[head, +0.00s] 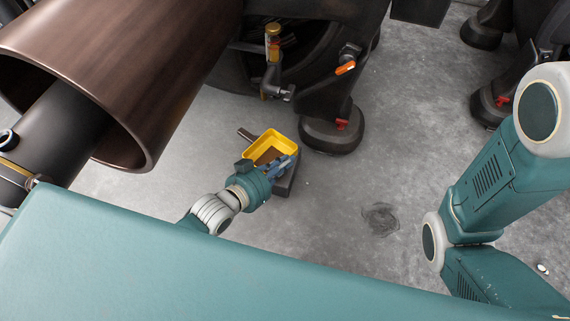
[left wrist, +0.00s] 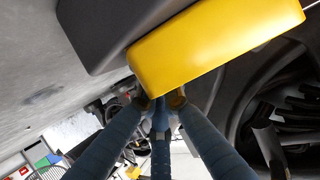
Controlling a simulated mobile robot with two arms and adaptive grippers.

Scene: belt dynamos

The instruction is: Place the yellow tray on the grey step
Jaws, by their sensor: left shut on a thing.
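The yellow tray (head: 262,139) is a small open box with a brownish floor, near the middle of the head view. My left gripper (head: 279,167) is shut on its near right side. In the left wrist view the tray (left wrist: 215,45) fills the upper middle, with my left fingertips (left wrist: 161,101) at its edge. The grey step (head: 286,185) is a dark block showing past the tray's near right side, partly hidden by tray and gripper. It also shows beside the tray in the left wrist view (left wrist: 105,30). I cannot tell whether they touch. My right gripper is out of view.
A dark machine with a round foot (head: 330,137) and an orange-handled valve (head: 346,68) stands just behind the tray. The concrete floor (head: 390,180) to the right is clear apart from a dark stain.

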